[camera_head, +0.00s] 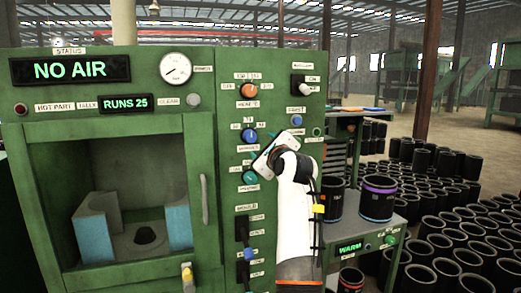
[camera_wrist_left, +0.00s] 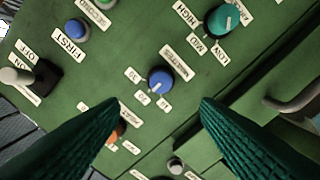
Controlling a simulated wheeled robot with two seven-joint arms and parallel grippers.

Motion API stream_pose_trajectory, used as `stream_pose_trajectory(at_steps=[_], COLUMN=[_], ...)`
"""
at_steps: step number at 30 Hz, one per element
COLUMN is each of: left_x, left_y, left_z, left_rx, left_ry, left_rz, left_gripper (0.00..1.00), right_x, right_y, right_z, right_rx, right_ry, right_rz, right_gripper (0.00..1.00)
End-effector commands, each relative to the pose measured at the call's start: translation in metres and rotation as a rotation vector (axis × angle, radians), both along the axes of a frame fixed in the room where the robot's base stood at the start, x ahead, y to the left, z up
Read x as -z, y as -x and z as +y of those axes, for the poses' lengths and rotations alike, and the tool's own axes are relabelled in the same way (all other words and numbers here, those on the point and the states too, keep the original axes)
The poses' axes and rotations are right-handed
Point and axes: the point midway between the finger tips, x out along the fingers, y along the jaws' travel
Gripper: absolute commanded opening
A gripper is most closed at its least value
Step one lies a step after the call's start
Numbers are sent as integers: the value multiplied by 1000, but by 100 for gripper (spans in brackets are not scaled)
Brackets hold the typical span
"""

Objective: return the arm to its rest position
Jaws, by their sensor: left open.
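My left arm is white and rises in the middle of the head view. Its left gripper (camera_head: 256,154) is in front of the green machine's control panel (camera_head: 228,128). In the left wrist view the gripper's two dark teal ribbed fingers (camera_wrist_left: 158,103) stand wide apart with nothing between them. A blue knob (camera_wrist_left: 160,79) shows on the panel beyond the gap. An orange knob (camera_wrist_left: 118,132) is partly hidden by the left-hand finger. I cannot tell from these views how far the fingertips are from the panel. My right gripper is not in view.
The machine's open chamber (camera_head: 140,170) holds blue-sided blocks. Its display (camera_head: 70,69) reads NO AIR. A toggle lever (camera_wrist_left: 18,76) and a metal handle (camera_wrist_left: 292,102) stick out near the fingers. Black sleeves (camera_head: 377,200) stand on a bench at right; several more cover the floor.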

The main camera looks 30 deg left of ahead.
Motion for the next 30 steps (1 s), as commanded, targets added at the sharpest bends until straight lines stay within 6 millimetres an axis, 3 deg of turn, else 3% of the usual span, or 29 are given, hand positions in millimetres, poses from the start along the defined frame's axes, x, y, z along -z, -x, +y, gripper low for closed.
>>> stream_pose_trajectory(at_steps=[22,26,30], left_x=[3,38,124], left_y=[1,-10,-33], left_z=[-4,-7,-24], left_rx=[-6,-35,-57], left_ry=[-12,-176,-611], left_rz=[12,158,515], left_gripper=[57,57,57], right_x=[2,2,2], right_y=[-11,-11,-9], right_z=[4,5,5], right_rx=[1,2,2], right_ry=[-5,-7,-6], right_rz=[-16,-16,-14], right_gripper=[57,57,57])
